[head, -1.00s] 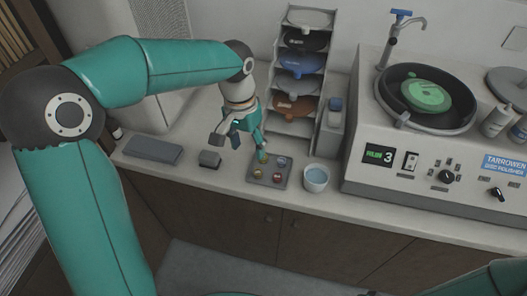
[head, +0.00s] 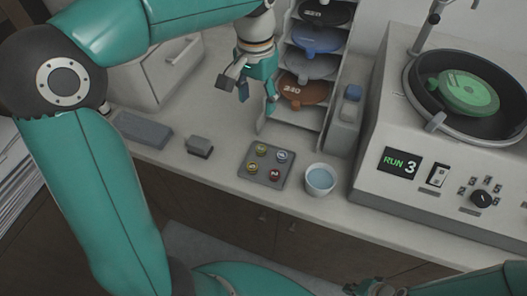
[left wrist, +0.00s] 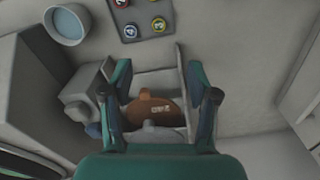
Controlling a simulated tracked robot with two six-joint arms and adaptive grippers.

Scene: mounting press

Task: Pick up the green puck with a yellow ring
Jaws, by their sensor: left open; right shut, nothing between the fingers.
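A grey tray (head: 244,173) on the counter holds several small round pucks. Two have yellowish rings: one at the back left (head: 262,149) and one at the front left (head: 253,167); I cannot clearly tell which has the green body. A red puck (head: 274,174) and a pale bluish puck (head: 282,156) are on the right. My left gripper (head: 250,97) is open and empty, above and behind the tray, in front of the disc rack. In the left wrist view its fingers (left wrist: 157,92) frame a brown disc, and the tray (left wrist: 141,18) shows at the top. My right gripper (head: 379,288) is shut, partly cut off at the bottom edge.
A disc rack (head: 334,112) stands behind the tray with a brown disc (head: 303,91) low in it. A polisher (head: 450,205) fills the right side.

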